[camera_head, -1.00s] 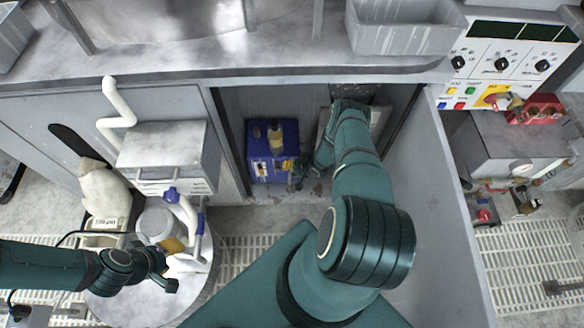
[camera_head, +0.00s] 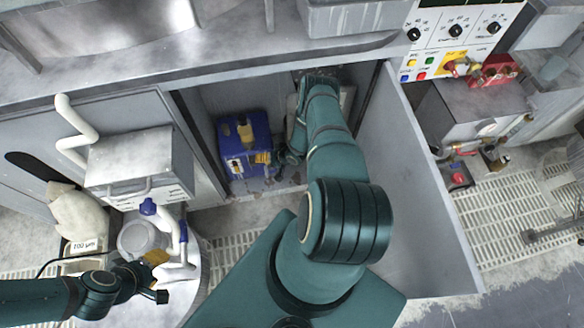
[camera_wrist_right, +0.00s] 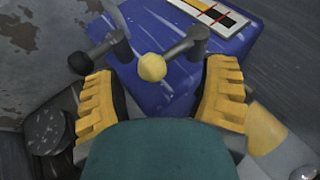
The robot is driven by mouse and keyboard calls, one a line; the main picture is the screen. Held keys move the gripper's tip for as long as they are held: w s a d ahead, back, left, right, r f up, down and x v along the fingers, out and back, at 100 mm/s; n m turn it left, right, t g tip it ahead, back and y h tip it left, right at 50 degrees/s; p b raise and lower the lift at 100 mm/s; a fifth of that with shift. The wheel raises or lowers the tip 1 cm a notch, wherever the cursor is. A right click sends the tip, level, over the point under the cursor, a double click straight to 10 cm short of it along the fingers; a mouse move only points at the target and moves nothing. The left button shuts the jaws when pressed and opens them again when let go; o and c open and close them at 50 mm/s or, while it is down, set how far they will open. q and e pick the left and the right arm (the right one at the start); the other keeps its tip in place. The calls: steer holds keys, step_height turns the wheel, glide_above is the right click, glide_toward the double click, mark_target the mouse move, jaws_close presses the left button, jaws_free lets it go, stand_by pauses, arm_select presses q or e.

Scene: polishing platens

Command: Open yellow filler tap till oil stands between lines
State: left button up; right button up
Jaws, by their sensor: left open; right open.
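A blue oil unit (camera_head: 236,163) stands inside the open cabinet. In the right wrist view the blue unit (camera_wrist_right: 165,98) carries a yellow-knobbed tap (camera_wrist_right: 152,67) and a black-knobbed tap (camera_wrist_right: 80,63). A sight gauge (camera_wrist_right: 207,10) with red marks, a yellow part and a dark part shows at the top, cut by the frame; I cannot tell the exact oil level. My right gripper (camera_wrist_right: 160,75) is open, its yellow-padded fingers on either side of the yellow knob, which appears uncaught. In the head view my right arm reaches into the cabinet. My left gripper (camera_head: 150,283) is open, far left.
The open cabinet door (camera_head: 415,185) stands right of my right arm; the worktop (camera_head: 180,85) overhangs the cabinet. A grey box (camera_head: 138,160) and a round stand (camera_head: 185,308) are at left. A control panel (camera_head: 455,40) is at upper right.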

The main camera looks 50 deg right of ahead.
steer(key=s+d+r, duration=0.2)
steer(key=s+d, duration=0.1)
steer(key=s, duration=1)
steer(key=shift+s+a, duration=0.1)
